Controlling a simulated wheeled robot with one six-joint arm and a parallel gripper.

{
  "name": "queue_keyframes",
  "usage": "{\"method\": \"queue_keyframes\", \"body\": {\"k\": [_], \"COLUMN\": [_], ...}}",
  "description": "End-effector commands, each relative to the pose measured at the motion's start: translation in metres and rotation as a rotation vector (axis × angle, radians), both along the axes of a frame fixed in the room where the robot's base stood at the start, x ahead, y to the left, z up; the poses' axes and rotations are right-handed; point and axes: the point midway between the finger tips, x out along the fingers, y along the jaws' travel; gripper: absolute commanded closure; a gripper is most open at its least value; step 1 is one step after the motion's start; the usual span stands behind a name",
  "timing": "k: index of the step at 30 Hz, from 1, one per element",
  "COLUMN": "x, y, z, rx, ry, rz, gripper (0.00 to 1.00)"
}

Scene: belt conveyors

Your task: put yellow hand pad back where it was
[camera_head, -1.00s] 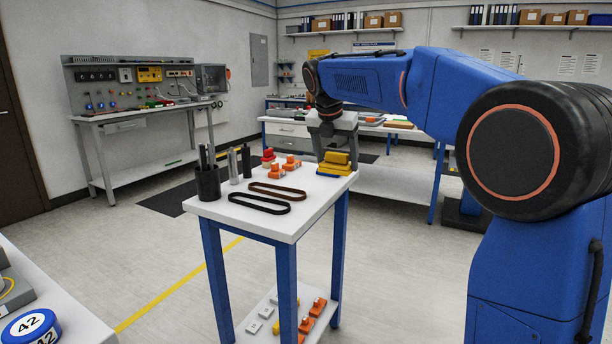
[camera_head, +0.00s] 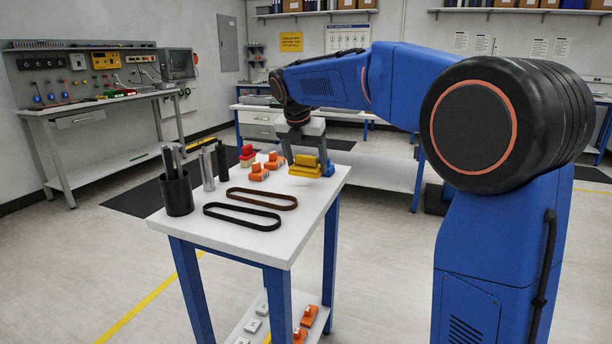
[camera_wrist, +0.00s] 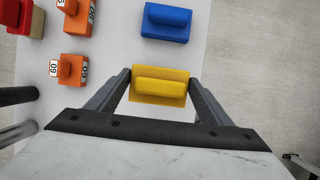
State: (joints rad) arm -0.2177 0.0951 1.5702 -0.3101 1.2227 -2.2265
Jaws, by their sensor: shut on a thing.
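The yellow hand pad (camera_head: 306,171) is a block with a raised grip. My gripper (camera_head: 306,159) is shut on it near the far right part of the small white-topped table (camera_head: 285,235). In the wrist view the yellow pad (camera_wrist: 160,90) sits between the two fingers of my gripper (camera_wrist: 160,83). A blue hand pad (camera_wrist: 167,24) lies on the table apart from it in that view. In the head view the blue pad (camera_head: 328,171) is partly hidden behind the yellow one. I cannot tell the height of the yellow pad above the table.
Orange blocks (camera_head: 258,172) and a red pad (camera_head: 246,151) stand left of my gripper. A brown belt (camera_head: 262,198) and a black belt (camera_head: 242,217) lie nearer. A black cup of rods (camera_head: 177,194) and metal cylinders (camera_head: 207,168) stand at the left edge.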

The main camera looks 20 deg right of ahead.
Motion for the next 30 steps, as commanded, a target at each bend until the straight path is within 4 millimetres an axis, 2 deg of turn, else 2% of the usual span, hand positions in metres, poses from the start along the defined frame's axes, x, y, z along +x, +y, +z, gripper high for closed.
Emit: {"method": "queue_keyframes", "body": {"k": [10,22,23,24,30], "x": [0.0,0.0,0.0,0.0,0.0], "y": [0.0,0.0,0.0,0.0,0.0], "z": [-0.038,-0.043,-0.043,-0.043,-0.043], "rx": [0.0,0.0,0.001,0.001,0.001], "ry": [0.002,0.001,0.001,0.001,0.001], "rz": [0.001,0.0,0.0,0.0,0.0], "gripper": [0.56,0.56,0.19,0.1,0.08]}}
